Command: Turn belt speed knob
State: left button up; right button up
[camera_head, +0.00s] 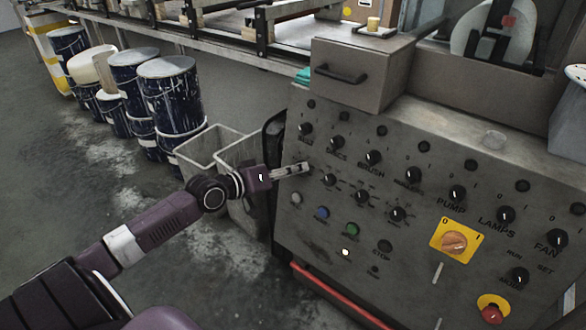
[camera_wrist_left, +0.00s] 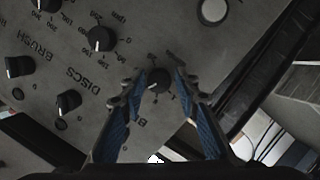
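The control panel (camera_head: 330,235) carries rows of black knobs, with labels such as DISCS and BRUSH. My left gripper (camera_head: 304,168) reaches the panel's left edge, at the left end of the lower knob row. In the left wrist view, a small black knob (camera_wrist_left: 158,81) with a scale around it sits between the tips of my left gripper (camera_wrist_left: 160,76). The fingers are open, one on each side, with a small gap visible. A label starting "BE" is partly hidden by the left finger. In the head view the gripper covers this knob. My right gripper is out of view.
Neighbouring knobs (camera_wrist_left: 100,39) stand close to the left finger. Coloured buttons (camera_head: 321,212), a yellow-backed switch (camera_head: 454,242) and a red stop button (camera_head: 492,311) are lower on the panel. Grey bins (camera_head: 208,146) and blue drums (camera_head: 171,95) stand on the floor at left.

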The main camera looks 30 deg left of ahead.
pick_arm(q)
jog(key=shift+o, duration=1)
jog(key=shift+r, duration=0.1)
jog(key=v, duration=1.2)
